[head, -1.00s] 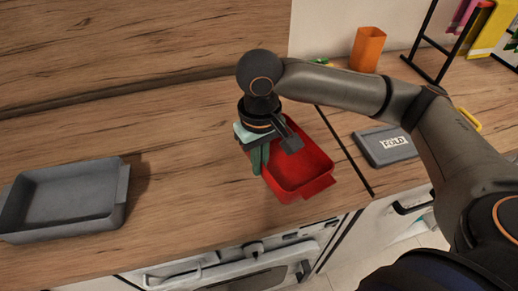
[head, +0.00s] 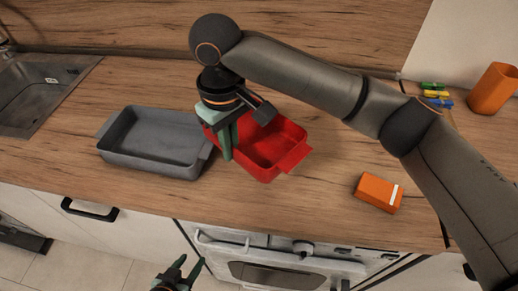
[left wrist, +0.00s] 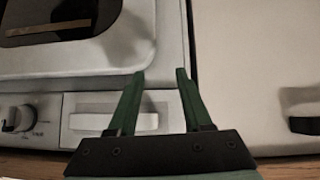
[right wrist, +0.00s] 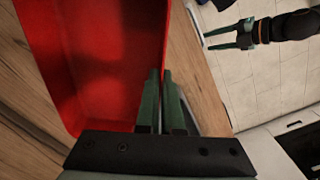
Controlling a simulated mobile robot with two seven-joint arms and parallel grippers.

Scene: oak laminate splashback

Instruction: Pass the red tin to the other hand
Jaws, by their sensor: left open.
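The red tin (head: 270,150) is a rectangular open tin with end handles, over the counter beside the grey tin. My right gripper (head: 228,140) is shut on its side wall, and the fingers hide part of that wall. In the right wrist view the red tin (right wrist: 100,50) fills the upper left, with the fingers (right wrist: 162,100) close together at its edge. My left gripper (head: 182,268) is open and empty at the bottom of the head view, in front of the oven. Its spread fingers (left wrist: 157,95) show in the left wrist view, with nothing between them.
A grey tin (head: 155,160) stands just left of the red tin. An orange box (head: 379,192) lies on the counter to the right. An orange cup (head: 494,88) and several coloured pieces (head: 435,95) stand at the back right. A sink (head: 45,90) is at the left.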

